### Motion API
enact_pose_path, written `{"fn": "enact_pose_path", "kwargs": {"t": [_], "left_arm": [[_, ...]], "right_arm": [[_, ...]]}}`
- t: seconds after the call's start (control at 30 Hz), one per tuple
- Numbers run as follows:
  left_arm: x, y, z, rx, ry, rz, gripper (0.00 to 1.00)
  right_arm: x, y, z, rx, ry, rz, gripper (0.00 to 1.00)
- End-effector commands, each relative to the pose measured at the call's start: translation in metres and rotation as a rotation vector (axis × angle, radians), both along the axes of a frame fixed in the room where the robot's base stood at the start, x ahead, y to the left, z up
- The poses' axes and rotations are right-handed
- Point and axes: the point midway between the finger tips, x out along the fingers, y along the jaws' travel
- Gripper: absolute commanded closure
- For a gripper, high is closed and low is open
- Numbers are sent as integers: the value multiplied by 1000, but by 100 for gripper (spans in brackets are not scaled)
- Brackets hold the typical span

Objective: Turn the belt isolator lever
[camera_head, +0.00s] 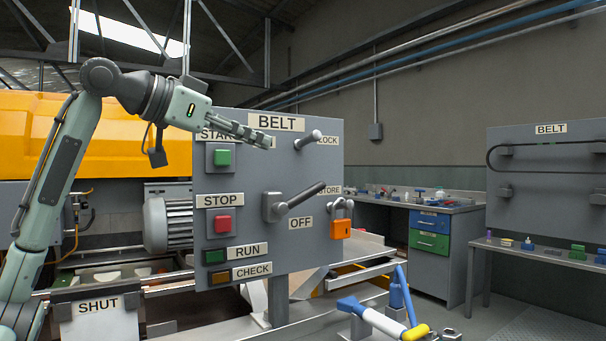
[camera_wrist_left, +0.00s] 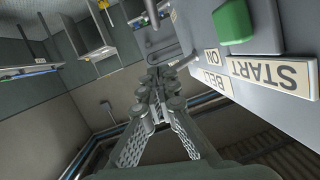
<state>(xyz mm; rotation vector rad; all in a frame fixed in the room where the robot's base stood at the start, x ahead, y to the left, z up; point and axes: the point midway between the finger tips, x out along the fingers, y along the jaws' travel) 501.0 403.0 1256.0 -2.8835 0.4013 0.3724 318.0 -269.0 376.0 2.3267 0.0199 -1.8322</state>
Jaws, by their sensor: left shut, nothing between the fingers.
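The grey control panel (camera_head: 240,177) headed BELT stands in the middle of the head view. Its isolator lever (camera_head: 302,197) has its hub at the panel's middle right, and the dark handle slants up to the right, above the OFF label (camera_head: 300,223). My left gripper (camera_head: 268,142) is shut and empty, in front of the panel's upper part, above and left of the lever and apart from its handle. It hides most of the ON label. In the left wrist view the closed fingers (camera_wrist_left: 157,82) point past the START and BELT labels. My right gripper is not in view.
A peg (camera_head: 308,139) sticks out by the LOCK label. An orange padlock (camera_head: 340,229) hangs at STORE, right of the lever. The green START button (camera_head: 221,157) and red STOP button (camera_head: 223,224) lie left. A blue, white and yellow object (camera_head: 375,318) stands low in front.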

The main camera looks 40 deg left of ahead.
Motion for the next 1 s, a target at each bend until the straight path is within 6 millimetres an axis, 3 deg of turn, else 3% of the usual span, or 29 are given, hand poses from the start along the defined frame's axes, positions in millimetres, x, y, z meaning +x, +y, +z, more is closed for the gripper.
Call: {"fn": "enact_pose_path", "kwargs": {"t": [0.13,0.27,0.73,0.8,1.0], "left_arm": [[-14,5,1,31,61,2,100],[-7,4,-4,34,75,0,100],[78,-18,-36,33,73,-1,100],[82,-17,-50,35,76,1,100],[91,-15,-67,34,73,3,100]], "right_arm": [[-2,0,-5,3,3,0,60],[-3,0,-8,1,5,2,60],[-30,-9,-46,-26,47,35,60],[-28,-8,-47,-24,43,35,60],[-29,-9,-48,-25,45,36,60]]}}
